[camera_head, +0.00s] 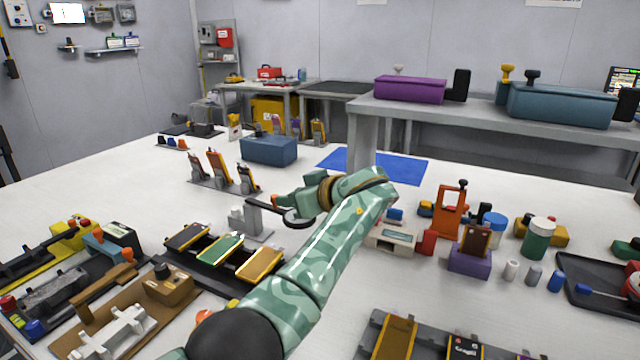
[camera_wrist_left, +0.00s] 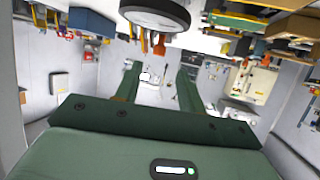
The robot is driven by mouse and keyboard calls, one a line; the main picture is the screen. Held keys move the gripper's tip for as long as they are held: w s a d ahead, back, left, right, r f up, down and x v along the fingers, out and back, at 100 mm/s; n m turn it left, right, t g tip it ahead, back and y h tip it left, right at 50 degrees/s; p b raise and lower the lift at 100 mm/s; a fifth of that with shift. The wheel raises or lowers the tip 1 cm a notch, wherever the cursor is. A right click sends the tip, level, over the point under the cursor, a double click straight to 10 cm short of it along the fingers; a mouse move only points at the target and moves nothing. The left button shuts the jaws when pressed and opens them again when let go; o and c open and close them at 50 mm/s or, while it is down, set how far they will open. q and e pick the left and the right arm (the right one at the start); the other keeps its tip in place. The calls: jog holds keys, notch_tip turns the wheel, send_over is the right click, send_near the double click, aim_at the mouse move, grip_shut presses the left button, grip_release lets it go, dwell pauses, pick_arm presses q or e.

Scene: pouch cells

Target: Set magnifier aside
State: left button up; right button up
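The magnifier (camera_head: 298,221), a dark round ring with a lens, shows just below my left gripper in the head view. A dark arm seems to join it to a grey stand (camera_head: 254,216) on the white table. In the left wrist view the magnifier (camera_wrist_left: 155,12) is a large dark ring at the top edge, partly cut off. My left gripper (camera_head: 285,203) points left, close over the ring. In the wrist view its two green fingers (camera_wrist_left: 157,78) are spread apart with nothing held between them. I cannot tell whether a finger touches the ring. My right gripper is out of view.
A dark rack (camera_head: 213,272) with several pouch cells lies in front of the stand. Upright cell holders (camera_head: 222,170) and a blue box (camera_head: 269,149) stand behind. An orange frame (camera_head: 449,210) and small containers crowd the right. A blue mat (camera_head: 405,168) has bare area.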

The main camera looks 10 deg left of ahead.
pick_arm(q)
jog(key=p+v, duration=0.2)
jog(key=v, duration=0.8)
jog(key=shift+r, duration=0.15)
